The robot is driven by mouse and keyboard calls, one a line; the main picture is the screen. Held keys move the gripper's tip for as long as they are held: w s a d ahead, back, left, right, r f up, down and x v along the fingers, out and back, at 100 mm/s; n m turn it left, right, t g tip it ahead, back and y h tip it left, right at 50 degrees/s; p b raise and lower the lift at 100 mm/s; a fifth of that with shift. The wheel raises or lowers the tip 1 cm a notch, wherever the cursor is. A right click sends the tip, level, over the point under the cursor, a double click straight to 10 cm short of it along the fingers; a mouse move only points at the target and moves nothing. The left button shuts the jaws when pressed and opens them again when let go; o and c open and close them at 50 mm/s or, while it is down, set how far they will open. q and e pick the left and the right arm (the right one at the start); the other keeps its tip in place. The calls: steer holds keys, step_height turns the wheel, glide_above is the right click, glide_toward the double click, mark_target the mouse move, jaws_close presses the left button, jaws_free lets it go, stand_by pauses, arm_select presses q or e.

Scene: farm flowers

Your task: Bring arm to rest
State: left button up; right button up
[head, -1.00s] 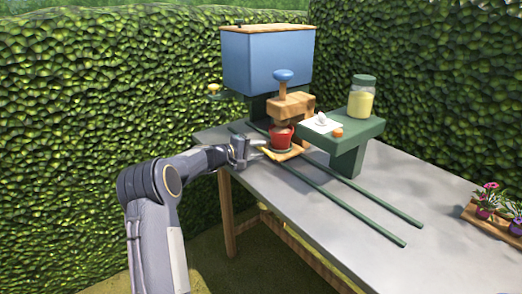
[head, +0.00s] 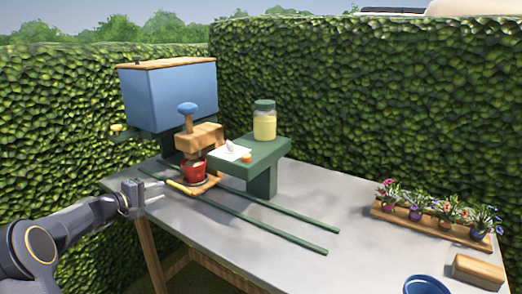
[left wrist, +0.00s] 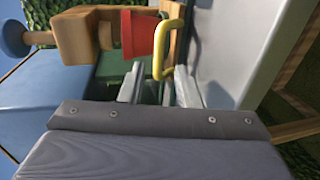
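My left gripper (head: 162,191) is at the left edge of the table, with its fingers apart and nothing between them. Its fingers (left wrist: 160,86) also show apart in the left wrist view, just short of a yellow handle (left wrist: 170,48). In the head view the handle (head: 180,188) belongs to a small wooden carrier on green rails. A red pot (head: 193,171) stands on the carrier, under a wooden press with a blue knob (head: 187,108). My right gripper is not in view.
A blue bin (head: 170,92) stands behind the press. A green stand (head: 262,170) holds a jar (head: 264,121). A flower tray (head: 430,224), a wooden block (head: 479,271) and a blue pot (head: 426,284) are at the right. The middle right of the table (head: 345,205) is clear.

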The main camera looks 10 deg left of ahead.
arm_select(q)
steer(key=s+d+r+m+g+h, duration=0.1)
steer(key=s+d+r+m+g, duration=0.25)
steer(key=s+d, duration=0.65)
steer(key=s+d+r+m+g+h, duration=0.1)
steer(key=s+d+r+m+g, duration=0.2)
steer(key=s+d, duration=0.7)
steer(key=s+d+f+m+g+y, duration=0.1)
steer(key=s+d+f+m+y, duration=0.2)
steer(key=s+f, duration=0.5)
steer(key=s+d+f+m+g, duration=0.1)
steer(key=s+d+f+m, duration=0.2)
steer(key=s+d, duration=0.55)
step_height(320, 180, up, 16)
steer(key=s+a+p, duration=0.2)
steer(key=p, duration=1.4)
steer(key=shift+s+a+r+y+p, duration=0.25)
steer(key=shift+s+a+y+p, duration=0.05)
steer(key=shift+a+p, duration=0.1)
steer(key=shift+g, duration=0.25)
